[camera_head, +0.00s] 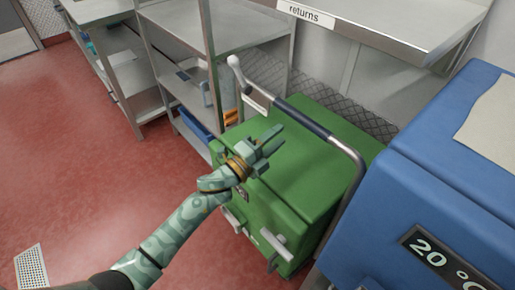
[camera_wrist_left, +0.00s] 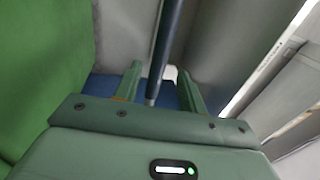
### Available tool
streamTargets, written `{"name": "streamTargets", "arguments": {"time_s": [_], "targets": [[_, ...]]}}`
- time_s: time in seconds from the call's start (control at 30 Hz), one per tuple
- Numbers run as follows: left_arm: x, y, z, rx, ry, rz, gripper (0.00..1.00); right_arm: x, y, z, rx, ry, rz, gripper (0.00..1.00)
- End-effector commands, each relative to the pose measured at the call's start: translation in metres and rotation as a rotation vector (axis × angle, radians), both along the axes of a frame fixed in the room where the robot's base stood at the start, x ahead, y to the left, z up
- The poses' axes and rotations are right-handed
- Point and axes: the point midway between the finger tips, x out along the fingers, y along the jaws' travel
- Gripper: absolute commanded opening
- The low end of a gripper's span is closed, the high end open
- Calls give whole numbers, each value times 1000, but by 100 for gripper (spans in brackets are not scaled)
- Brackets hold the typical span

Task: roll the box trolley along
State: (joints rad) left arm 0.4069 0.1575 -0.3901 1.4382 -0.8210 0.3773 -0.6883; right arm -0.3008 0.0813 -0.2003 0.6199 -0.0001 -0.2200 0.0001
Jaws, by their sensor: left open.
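A push handle with a dark blue grip (camera_head: 303,117) and bare metal ends slants across the head view, over a green box (camera_head: 322,185) with metal latches on its front. A large blue box marked "20 °C" (camera_head: 425,190) stands at the right. I cannot tell which box the handle belongs to. In the left wrist view the dark bar (camera_wrist_left: 168,40) shows between the open fingers (camera_wrist_left: 158,72); contact is not visible. My right gripper is out of view.
A steel shelf rack (camera_head: 240,27) stands behind, with a blue bin (camera_head: 193,130) low on it. A steel shelf labelled "returns" (camera_head: 395,22) is at the top right. The red floor (camera_head: 80,150) at the left is mostly clear, with a perforated plate (camera_head: 31,268) on it.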

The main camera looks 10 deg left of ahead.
Motion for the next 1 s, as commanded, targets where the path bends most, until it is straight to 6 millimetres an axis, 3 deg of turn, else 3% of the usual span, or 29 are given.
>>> {"name": "streamTargets", "arguments": {"time_s": [0.1,0.33,0.9,1.0], "targets": [[-24,17,-5,1,2,1,41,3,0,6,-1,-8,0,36],[-48,35,-12,0,1,0,41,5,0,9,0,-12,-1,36],[-51,37,-14,0,1,0,41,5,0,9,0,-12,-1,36],[-53,41,-25,-15,47,15,41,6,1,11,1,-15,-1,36]]}}
